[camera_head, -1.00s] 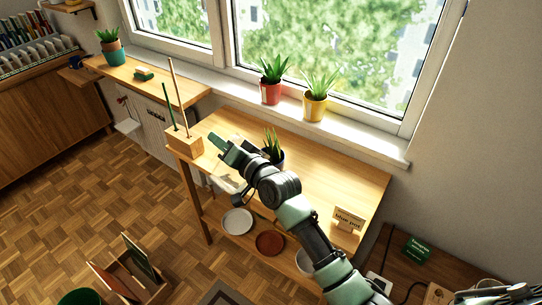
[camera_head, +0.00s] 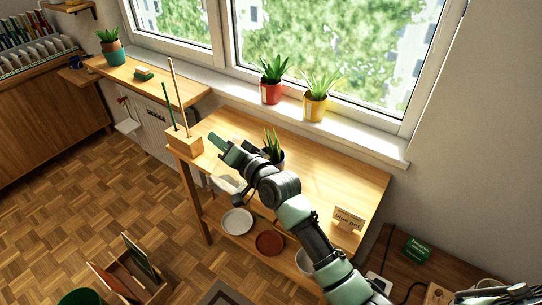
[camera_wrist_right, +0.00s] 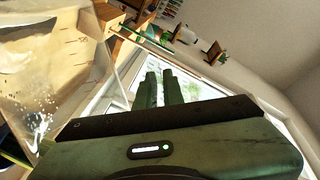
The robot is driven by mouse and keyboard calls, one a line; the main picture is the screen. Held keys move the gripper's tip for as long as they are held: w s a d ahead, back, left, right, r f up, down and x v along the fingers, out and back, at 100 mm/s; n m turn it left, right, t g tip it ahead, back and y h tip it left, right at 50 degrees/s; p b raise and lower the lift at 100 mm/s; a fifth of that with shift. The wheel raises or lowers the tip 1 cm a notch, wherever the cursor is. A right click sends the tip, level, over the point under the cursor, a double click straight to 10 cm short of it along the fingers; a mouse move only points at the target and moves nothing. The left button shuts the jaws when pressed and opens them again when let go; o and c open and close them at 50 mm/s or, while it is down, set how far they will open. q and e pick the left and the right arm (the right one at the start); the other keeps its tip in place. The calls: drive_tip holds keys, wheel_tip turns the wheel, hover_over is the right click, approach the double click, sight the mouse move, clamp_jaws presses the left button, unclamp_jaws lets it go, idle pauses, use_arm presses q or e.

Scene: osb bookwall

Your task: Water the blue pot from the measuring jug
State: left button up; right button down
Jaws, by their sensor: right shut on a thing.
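My right gripper (camera_head: 232,154) is over the wooden table, left of a dark pot (camera_head: 280,163) with a spiky green plant (camera_head: 272,143). My right forearm partly hides this pot. A clear jug (camera_head: 228,184) shows faintly below the gripper, by the table's front edge. In the right wrist view the clear jug (camera_wrist_right: 55,75) fills the left side, large and close, with water-like glints inside. The two green fingers (camera_wrist_right: 160,88) are close together; their grip on the jug is not clearly visible. A "blue pot" sign (camera_head: 348,218) stands at the table's right end. My left gripper is out of view.
A wooden block with upright sticks (camera_head: 184,145) stands at the table's left end. Red (camera_head: 271,93) and yellow (camera_head: 314,107) potted plants stand on the windowsill. A white plate (camera_head: 237,222) and brown saucer (camera_head: 270,243) lie on the lower shelf. The table's right half is mostly clear.

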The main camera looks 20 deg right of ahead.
drive_tip(key=s+a+f+n+b, duration=0.4)
drive_tip(key=a+f+n, duration=0.5)
drive_tip(key=f, duration=0.3)
drive_tip(key=shift+s+a+n+t+h+b, duration=0.15)
drive_tip(key=shift+s+n+t+h+b, duration=0.2)
drive_tip(key=shift+n+b, duration=0.3)
idle(1.2)
